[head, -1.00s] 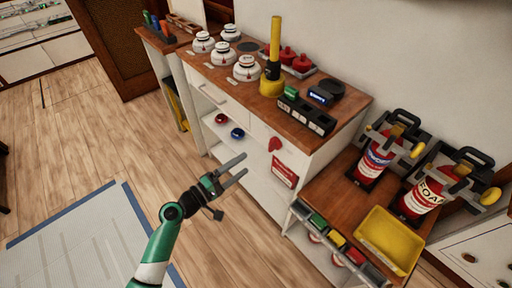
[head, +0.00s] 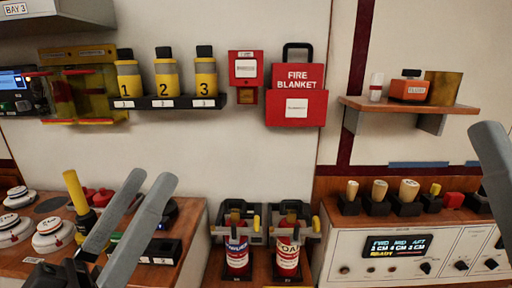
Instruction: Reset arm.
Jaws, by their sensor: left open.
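My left gripper (head: 154,178) is at the lower left of the head view, its two grey fingers apart with nothing between them. It appears in front of the wooden-topped cabinet, overlapping a black box there. One grey finger of my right gripper (head: 492,155) comes in at the right edge; the rest is cut off. A control panel (head: 360,246) at the lower right has a lit display, black knobs and a row of stubby handles (head: 380,190) above it. I cannot tell any breaker row for certain.
Two red extinguishers (head: 288,258) stand at lower middle. Yellow numbered canisters (head: 166,78), a red call box (head: 245,68) and a fire blanket box (head: 297,95) are on the wall. A shelf (head: 440,107) juts out at right. White domed detectors (head: 52,236) sit at lower left.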

